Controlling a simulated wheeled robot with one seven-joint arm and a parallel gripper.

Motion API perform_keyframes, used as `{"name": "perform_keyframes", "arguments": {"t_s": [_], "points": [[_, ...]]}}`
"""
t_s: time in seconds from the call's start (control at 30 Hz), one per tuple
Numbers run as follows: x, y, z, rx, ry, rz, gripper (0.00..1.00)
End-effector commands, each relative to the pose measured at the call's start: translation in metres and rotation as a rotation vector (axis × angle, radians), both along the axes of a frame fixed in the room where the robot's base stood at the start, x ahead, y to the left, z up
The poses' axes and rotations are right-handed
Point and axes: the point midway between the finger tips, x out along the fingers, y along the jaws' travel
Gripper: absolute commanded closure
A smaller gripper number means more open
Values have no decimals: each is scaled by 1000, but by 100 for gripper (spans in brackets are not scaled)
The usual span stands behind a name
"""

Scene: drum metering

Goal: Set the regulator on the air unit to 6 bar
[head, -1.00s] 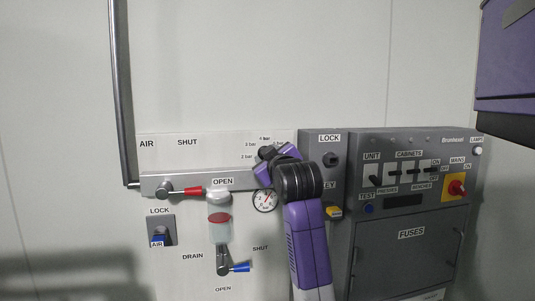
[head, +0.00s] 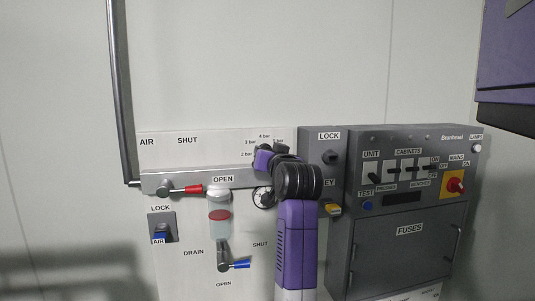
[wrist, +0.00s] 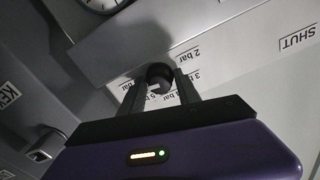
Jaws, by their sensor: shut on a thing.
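The air unit (head: 175,255) is the pale panel at the left, with a grey bar across it. My gripper (wrist: 159,84) is shut on the dark round regulator knob (wrist: 158,71), one finger on each side of it. In the head view my gripper and wrist hide the knob. Bar labels (head: 249,147) arc around it, with 2, 3 and 4 bar readable. I cannot tell the knob's setting. The pressure gauge (head: 262,197) is partly covered by my arm and its needle is unclear. The wrist view shows only its edge (wrist: 103,3).
A red lever (head: 188,189) and a blue drain lever (head: 236,266) are left of my arm. The lock box (head: 311,163) and the grey electrical cabinet (head: 405,265) stand close at the right. A purple body (head: 507,65) overhangs the upper right.

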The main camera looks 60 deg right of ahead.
Motion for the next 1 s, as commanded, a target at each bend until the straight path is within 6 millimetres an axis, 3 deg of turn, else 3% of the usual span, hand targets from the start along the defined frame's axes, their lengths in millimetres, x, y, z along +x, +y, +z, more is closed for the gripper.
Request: {"name": "perform_keyframes", "arguments": {"t_s": [0.8, 0.83, 0.9, 1.0], "points": [[0, 1, 3, 71, -92, 1, 100], [0, 1, 2, 71, -92, 1, 55], [0, 1, 2, 71, -90, 2, 47], [0, 0, 2, 72, -90, 1, 47]]}}
